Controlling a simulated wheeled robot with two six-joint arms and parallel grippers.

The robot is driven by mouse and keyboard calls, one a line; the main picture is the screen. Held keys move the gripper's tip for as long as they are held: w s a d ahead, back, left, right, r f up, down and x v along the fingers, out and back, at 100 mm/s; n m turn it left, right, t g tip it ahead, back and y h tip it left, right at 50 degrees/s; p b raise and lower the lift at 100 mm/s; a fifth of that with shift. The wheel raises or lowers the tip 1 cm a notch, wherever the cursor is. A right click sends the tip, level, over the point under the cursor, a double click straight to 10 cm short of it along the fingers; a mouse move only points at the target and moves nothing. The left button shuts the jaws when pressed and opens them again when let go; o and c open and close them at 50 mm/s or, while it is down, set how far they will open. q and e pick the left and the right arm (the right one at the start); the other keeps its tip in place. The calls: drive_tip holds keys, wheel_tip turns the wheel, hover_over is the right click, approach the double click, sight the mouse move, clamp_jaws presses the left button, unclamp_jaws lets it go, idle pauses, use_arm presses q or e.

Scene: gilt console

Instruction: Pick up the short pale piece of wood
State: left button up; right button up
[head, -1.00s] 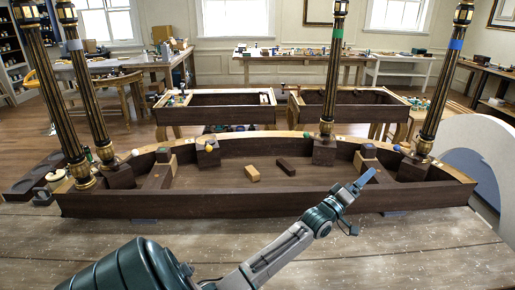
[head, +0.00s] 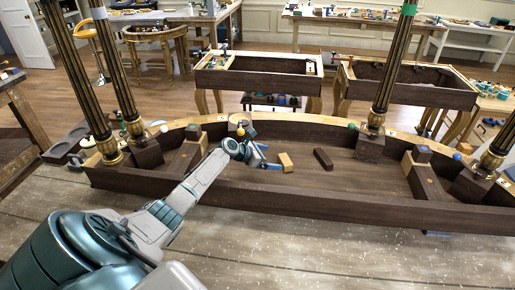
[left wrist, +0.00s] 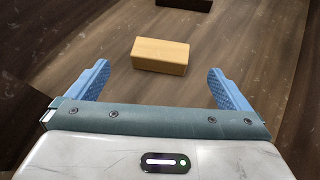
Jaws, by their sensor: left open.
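The short pale piece of wood (head: 286,162) lies on the floor of the dark curved wooden frame (head: 240,190). My left gripper (head: 270,157) is inside the frame's outline, just left of the pale piece, with its blue fingers pointing toward it. In the left wrist view the pale piece (left wrist: 160,55) lies ahead of the open fingers (left wrist: 158,82), roughly centred in the gap between them. Nothing is between the fingers. My right gripper is not in view.
A dark wooden block (head: 323,158) lies just right of the pale piece; its edge also shows in the left wrist view (left wrist: 185,4). Dark posts on blocks (head: 369,146) stand along the frame's rim. The frame's front wall (head: 330,205) stands before the pale piece.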

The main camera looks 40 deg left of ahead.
sight(285, 159)
use_arm(q)
drive_tip(key=shift+s+a+n, duration=0.15)
drive_tip(key=shift+a+n, duration=0.15)
drive_tip(key=shift+d+f, duration=0.1)
drive_tip(key=shift+d, duration=0.05)
drive_tip(key=x, duration=0.3)
drive_tip(key=shift+w+d, duration=0.3)
drive_tip(key=shift+d, duration=0.05)
drive_tip(key=shift+w+f, duration=0.2)
drive_tip(key=shift+w+d+f, duration=0.1)
drive_tip(key=shift+w+f, duration=0.05)
drive_tip(key=shift+w, duration=0.15)
drive_tip(key=shift+w+d+f, duration=0.1)
drive_tip(key=shift+w+d, duration=0.1)
drive_tip(key=shift+w, duration=0.05)
drive_tip(key=shift+w+d+f, duration=0.1)
drive_tip(key=shift+w+f, duration=0.1)
drive_tip(key=shift+w, duration=0.1)
drive_tip(key=shift+b+x, duration=0.3)
drive_tip(key=shift+x, duration=1.3)
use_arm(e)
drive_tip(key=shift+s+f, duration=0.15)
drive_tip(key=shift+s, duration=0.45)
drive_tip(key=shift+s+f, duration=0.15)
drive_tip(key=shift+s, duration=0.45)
